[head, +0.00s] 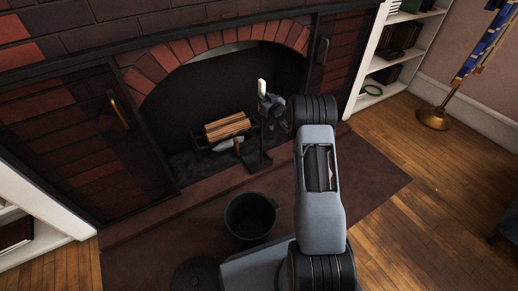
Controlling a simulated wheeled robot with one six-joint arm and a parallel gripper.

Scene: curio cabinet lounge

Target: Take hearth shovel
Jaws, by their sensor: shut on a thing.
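My gripper (268,103) is small in the head view, in front of the dark firebox opening, at the far end of my arm. It is shut on what looks like the hearth shovel (262,87); a pale handle end stands up above the jaws. A thin dark upright runs below the gripper to a flat black piece (258,160) on the hearth; I cannot tell whether this is the shovel's lower part or a separate stand. The fingertips are too small to make out clearly.
Split logs (227,126) lie on a grate in the brick fireplace. A black bucket (250,217) stands on the hearth near my arm. White bookshelves (372,92) and a brass lamp base (433,119) are at right.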

